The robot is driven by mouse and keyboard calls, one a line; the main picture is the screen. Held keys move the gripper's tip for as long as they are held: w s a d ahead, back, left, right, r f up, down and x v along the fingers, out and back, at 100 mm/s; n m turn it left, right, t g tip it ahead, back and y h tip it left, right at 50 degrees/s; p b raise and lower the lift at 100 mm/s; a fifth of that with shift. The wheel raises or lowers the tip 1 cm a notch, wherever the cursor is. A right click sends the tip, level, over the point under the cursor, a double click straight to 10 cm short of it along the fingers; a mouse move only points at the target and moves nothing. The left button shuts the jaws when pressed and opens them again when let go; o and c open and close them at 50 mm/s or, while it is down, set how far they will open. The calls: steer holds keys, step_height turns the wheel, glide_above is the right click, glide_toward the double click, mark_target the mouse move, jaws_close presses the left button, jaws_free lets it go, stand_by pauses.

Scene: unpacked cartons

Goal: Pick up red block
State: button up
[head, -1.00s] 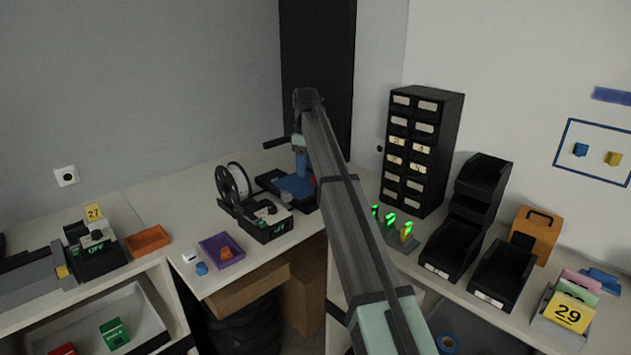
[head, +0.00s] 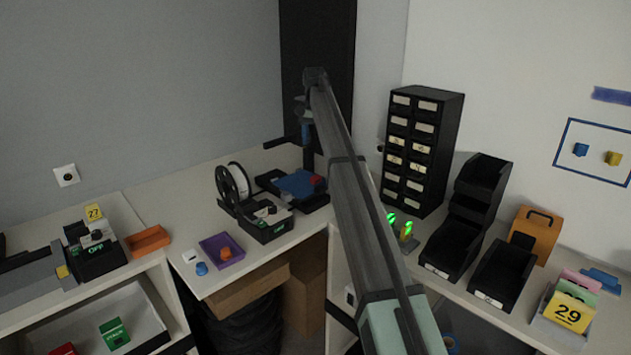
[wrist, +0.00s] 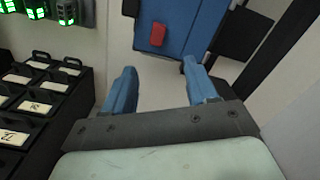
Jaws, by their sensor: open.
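The red block (head: 318,184) lies on the right part of a blue plate (head: 294,183) on a black device at the back of the worktop. In the wrist view the red block (wrist: 158,34) lies on the blue plate (wrist: 181,42), beyond the fingertips. My gripper (wrist: 158,78) has two blue fingers spread apart with nothing between them. In the head view my gripper (head: 307,132) hangs above and behind the plate, well clear of the block.
A black drawer cabinet (head: 420,150) stands right of the arm, with green-lit displays (head: 400,225) before it. A black unit with a white spool (head: 238,182) stands left of the plate. A purple tray (head: 222,250) sits further left. A dark upright panel (head: 318,45) is behind.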

steer(key=m, duration=0.5)
glide_above(315, 177)
steer(key=f, duration=0.8)
steer(key=shift+w+f, duration=0.3)
steer(key=shift+f, duration=0.05)
steer(key=shift+s+d+f, duration=0.1)
steer(key=shift+f, duration=2.5)
jaws_close()
